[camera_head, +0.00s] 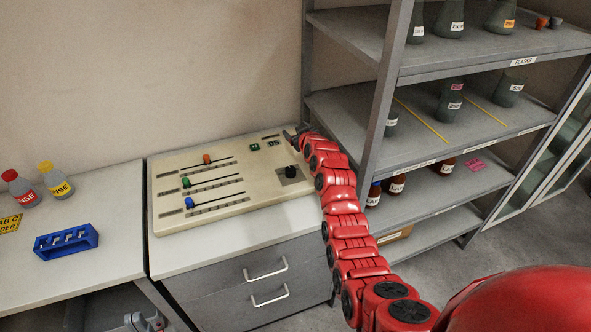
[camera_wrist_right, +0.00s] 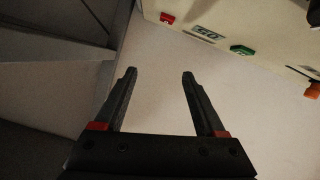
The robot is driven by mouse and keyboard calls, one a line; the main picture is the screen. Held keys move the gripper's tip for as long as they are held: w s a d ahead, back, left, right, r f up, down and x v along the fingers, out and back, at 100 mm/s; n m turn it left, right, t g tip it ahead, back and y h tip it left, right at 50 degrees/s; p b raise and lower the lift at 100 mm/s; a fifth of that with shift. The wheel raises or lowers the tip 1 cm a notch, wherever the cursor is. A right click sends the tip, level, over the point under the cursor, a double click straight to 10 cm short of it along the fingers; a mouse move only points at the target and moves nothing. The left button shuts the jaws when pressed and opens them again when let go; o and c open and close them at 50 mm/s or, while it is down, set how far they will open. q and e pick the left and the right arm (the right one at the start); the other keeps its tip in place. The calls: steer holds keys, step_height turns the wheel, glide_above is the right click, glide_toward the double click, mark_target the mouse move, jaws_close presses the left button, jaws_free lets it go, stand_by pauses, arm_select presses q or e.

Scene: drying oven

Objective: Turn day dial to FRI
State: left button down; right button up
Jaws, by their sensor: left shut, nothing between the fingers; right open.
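The control panel (camera_head: 222,205) is a cream box on the counter. Its black dial (camera_head: 291,171) sits on a dark square plate at the right side; its markings are too small to read. A display (camera_head: 273,143) appears to read 05, and it also shows in the right wrist view (camera_wrist_right: 205,34). My right gripper (camera_head: 291,133) is open and empty, beyond the panel's back right corner, apart from the dial. Its two spread fingers show in the right wrist view (camera_wrist_right: 160,78). My left gripper (camera_head: 146,322) is low at the bottom edge, partly cut off, shut and empty.
Three sliders with red, green and blue knobs (camera_head: 207,159) are on the panel's left. A green button (camera_head: 254,147) is beside the display. A blue rack (camera_head: 66,242) and two bottles (camera_head: 56,180) stand left. A metal shelf (camera_head: 470,60) with flasks stands close right of my right arm.

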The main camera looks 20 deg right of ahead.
steer(key=shift+a+r+n+g+y, duration=0.2)
steer(key=shift+n+g+y, duration=0.4)
steer(key=shift+g, duration=0.5)
steer(key=s+r+n+g+y+b, duration=0.1)
steer(key=s+r+n+g+y, duration=0.1)
steer(key=s+n+g, duration=0.15)
steer(key=n+g, duration=0.2)
steer(key=g, duration=0.4)
glide_toward(291, 169)
steer(key=shift+t, duration=0.25)
steer(key=x, duration=0.6)
steer(key=shift+s+a+f+p, duration=0.15)
steer(key=shift+f+p, duration=0.2)
steer(key=shift+x, duration=1)
jaws_close()
